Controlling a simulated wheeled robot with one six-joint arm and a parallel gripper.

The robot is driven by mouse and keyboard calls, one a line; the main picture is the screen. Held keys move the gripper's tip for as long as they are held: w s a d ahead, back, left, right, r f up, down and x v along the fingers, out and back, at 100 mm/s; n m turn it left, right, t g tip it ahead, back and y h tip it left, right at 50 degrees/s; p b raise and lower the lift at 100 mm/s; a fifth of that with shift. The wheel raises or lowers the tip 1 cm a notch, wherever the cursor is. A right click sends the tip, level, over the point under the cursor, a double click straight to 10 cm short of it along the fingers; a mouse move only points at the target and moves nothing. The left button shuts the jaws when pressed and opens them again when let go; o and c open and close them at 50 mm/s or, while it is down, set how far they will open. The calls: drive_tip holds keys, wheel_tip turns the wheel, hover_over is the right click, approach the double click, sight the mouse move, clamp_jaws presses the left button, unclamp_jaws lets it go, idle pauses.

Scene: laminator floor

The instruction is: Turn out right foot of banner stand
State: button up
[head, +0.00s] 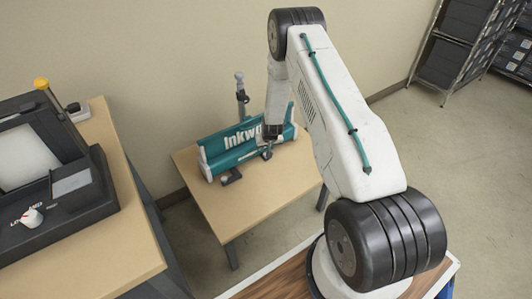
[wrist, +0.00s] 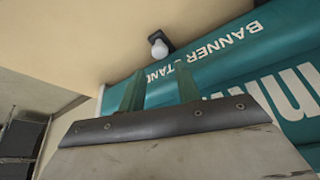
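The teal banner stand (head: 240,146), with white end caps and "Inkwo" lettering, lies across a small wooden table. A dark foot with a pale knob (head: 231,177) is at its front left. Another dark foot with a grey knob (head: 267,153) is at its front, right of centre, near my gripper (head: 271,133). The wrist view shows my two green fingers (wrist: 160,92) apart with nothing held between them, over the teal banner stand (wrist: 225,62). A white knob (wrist: 158,48) on a dark foot shows past the fingertips; I cannot tell which foot it is. Contact is unclear.
The small wooden table (head: 262,195) has bare room in front of the stand. A grey-topped post (head: 241,92) rises behind the stand. A black laminator (head: 45,165) sits on a larger table at the left. Metal shelving (head: 455,50) stands at the back right.

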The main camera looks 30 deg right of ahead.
drive_tip(key=x, duration=0.6)
drive_tip(key=shift+w+f, duration=0.15)
drive_tip(key=shift+f, duration=0.15)
clamp_jaws()
